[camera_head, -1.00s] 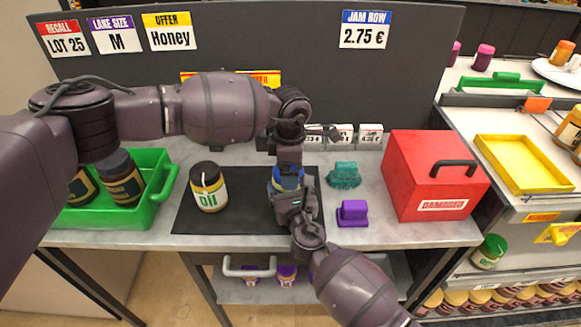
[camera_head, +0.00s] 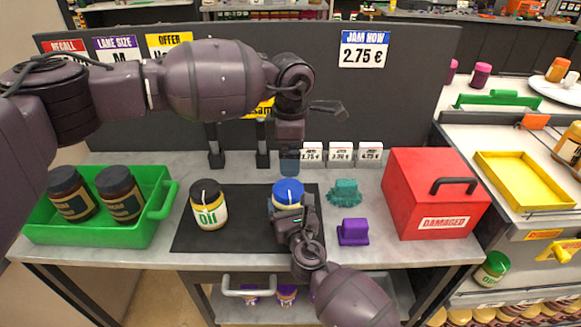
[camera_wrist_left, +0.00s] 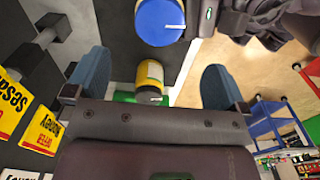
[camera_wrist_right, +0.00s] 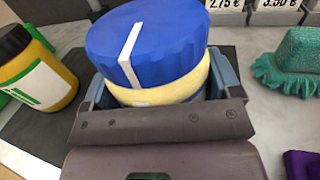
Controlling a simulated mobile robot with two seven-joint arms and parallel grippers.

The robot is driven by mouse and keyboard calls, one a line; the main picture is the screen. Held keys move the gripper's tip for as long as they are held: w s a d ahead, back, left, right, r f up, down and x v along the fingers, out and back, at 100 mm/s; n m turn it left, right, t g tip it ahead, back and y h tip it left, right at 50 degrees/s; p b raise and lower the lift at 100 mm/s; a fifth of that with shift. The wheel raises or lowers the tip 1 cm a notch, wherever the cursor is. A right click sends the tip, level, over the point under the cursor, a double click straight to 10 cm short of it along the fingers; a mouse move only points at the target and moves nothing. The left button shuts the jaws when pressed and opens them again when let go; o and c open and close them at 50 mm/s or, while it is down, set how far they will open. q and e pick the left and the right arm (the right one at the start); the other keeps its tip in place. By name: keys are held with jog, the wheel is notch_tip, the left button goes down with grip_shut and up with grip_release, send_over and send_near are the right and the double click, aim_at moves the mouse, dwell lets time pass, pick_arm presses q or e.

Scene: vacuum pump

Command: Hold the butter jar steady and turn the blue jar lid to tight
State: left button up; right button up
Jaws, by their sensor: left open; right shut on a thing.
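The butter jar (camera_wrist_right: 158,95) has a pale yellow body and a blue lid (camera_head: 289,191) with a white line across its top. It stands upright on the dark mat (camera_head: 245,230). My right gripper (camera_head: 287,208) is shut around the jar's body below the lid; the right wrist view shows a finger on each side. The lid also shows at the top of the left wrist view (camera_wrist_left: 160,20). My left gripper (camera_wrist_left: 155,90) is open and empty, with blue-grey fingers wide apart. In the head view it (camera_head: 289,162) hangs above and behind the jar, clear of the lid.
A jar marked "Oil" (camera_head: 209,207) stands on the mat to the left. A green crate (camera_head: 100,232) holds two dark jars. A teal brush (camera_head: 345,193), a purple block (camera_head: 353,232) and a red box (camera_head: 432,185) stand to the right. Price cards (camera_head: 341,155) stand behind.

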pick_arm(q)
jog(key=shift+r, duration=0.9)
pick_arm(e)
jog(key=o, duration=1)
jog(key=shift+o, duration=0.2)
jog(key=shift+s, duration=0.1)
